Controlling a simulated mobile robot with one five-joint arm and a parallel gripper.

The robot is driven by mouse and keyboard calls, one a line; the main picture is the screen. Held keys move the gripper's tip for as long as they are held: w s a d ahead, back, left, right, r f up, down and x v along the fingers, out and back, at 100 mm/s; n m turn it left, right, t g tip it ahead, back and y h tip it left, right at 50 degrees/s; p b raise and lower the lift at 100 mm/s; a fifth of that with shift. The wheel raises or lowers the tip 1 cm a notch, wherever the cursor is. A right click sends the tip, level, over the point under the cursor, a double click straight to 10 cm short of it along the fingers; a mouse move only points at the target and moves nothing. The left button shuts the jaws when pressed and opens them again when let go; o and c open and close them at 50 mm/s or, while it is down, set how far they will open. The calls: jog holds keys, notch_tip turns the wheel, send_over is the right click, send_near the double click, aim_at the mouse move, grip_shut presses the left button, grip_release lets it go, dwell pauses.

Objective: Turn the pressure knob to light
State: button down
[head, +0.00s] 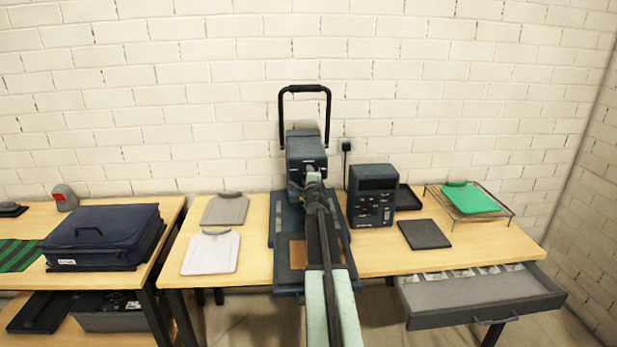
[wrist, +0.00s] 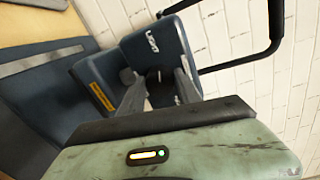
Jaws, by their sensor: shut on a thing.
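The heat press (head: 305,150) stands on the middle of the table, with its dark blue head and a black handle loop raised behind. My arm reaches over its platen to the head's front. My gripper (head: 313,180) is at that front face, and the knob is hidden behind it in the head view. In the wrist view my gripper (wrist: 155,77) has its two grey fingers on either side of the dark pressure knob (wrist: 158,75), shut on it. White markings show on the panel around the knob, too small to read. The knob's setting cannot be told.
A dark control box (head: 372,195) stands close right of the press. A dark pad (head: 424,234) and a wire rack (head: 508,214) with a green shirt lie further right, above an open drawer (head: 485,315). Folded shirts (head: 211,253) lie left.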

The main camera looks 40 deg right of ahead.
dwell(0.4)
jog(key=c, duration=0.8)
grip_release()
jog(key=shift+w, duration=0.1)
jog(key=shift+c, duration=0.2)
jog(key=v, duration=0.8)
jog(key=shift+w, duration=0.1)
